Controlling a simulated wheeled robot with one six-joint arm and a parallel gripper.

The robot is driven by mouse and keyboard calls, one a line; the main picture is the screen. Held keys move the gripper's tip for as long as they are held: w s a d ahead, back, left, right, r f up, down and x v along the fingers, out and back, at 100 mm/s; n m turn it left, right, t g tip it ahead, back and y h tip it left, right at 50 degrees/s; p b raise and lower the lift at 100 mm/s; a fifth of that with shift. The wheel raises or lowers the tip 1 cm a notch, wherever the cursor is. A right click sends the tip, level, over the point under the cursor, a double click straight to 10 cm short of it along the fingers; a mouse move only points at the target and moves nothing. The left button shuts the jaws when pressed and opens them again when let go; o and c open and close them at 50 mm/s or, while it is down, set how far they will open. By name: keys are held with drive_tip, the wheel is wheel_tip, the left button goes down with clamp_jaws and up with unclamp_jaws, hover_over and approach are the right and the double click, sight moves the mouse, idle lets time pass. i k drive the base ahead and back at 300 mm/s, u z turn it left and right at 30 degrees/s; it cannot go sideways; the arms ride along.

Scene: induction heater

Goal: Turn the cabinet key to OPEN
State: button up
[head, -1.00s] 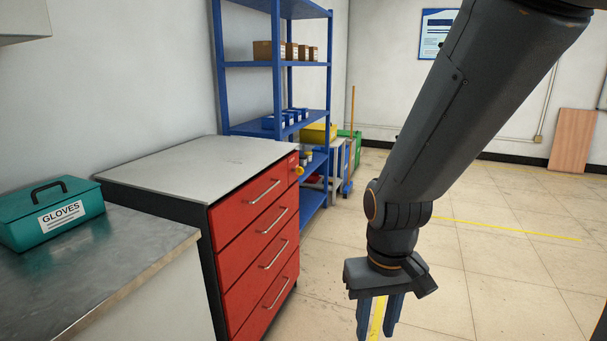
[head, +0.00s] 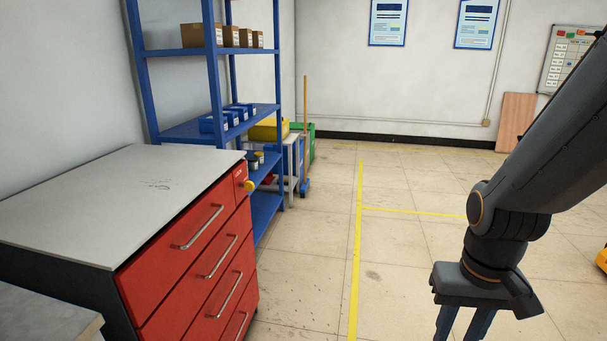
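The red drawer cabinet (head: 190,262) stands at the left with a grey top and several silver handles. A small yellow key or knob (head: 249,186) sits at the upper right corner of its front, beside the top drawer. Its turn position is too small to read. My gripper (head: 462,328) points down at the lower right, well to the right of the cabinet and apart from it. Its two fingers are spaced apart with nothing seen between them, and their tips are cut off by the lower edge.
A blue shelf rack (head: 208,70) with boxes stands behind the cabinet. A small cart with a yellow bin (head: 268,130) and a broom (head: 306,120) are beyond it. A metal bench corner (head: 50,325) is at lower left. The tiled floor (head: 310,270) between cabinet and gripper is clear.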

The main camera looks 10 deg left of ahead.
sight(252, 188)
drive_tip(key=z, duration=0.3)
drive_tip(key=i, duration=0.85)
drive_tip(key=u, duration=0.65)
drive_tip(key=i, duration=0.95)
drive_tip(key=u, duration=0.85)
